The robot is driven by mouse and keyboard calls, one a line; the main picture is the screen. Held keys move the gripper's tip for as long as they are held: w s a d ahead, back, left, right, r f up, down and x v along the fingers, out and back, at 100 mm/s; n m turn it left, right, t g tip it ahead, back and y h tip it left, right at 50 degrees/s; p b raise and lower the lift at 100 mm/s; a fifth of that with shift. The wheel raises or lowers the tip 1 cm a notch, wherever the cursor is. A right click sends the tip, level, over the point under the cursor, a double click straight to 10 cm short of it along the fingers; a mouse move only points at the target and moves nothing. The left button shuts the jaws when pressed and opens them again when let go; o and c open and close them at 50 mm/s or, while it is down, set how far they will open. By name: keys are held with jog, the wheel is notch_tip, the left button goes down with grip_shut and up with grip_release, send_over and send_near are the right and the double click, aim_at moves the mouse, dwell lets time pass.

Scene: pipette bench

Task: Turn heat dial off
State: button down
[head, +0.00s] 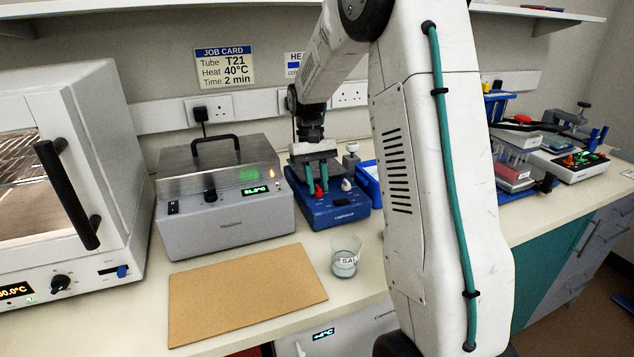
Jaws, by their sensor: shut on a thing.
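A blue bench device (342,212) stands at the back of the bench, right of the grey heated bath. A red knob (318,191) on its front left shows between the fingertips of my gripper (317,184). My gripper points down and is shut on this red knob. A white knob (346,185) sits to its right on the same device. The fingers hide most of the device's top, and I cannot read any dial marking.
The grey bath (225,228) with a lid, black knob and lit display stands left of the device. A white oven (110,150) is at far left; a blue bin (369,178) is close right.

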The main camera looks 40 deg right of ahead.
jog(key=shift+w, duration=0.1)
dwell(0.4)
jog(key=c, duration=1.2)
grip_release()
jog(key=shift+c, duration=0.2)
jog(key=a+v, duration=0.1)
jog(key=v, duration=0.6)
jog(key=shift+d+r, duration=0.4)
jog(key=shift+d, duration=0.05)
jog(key=shift+w, duration=0.2)
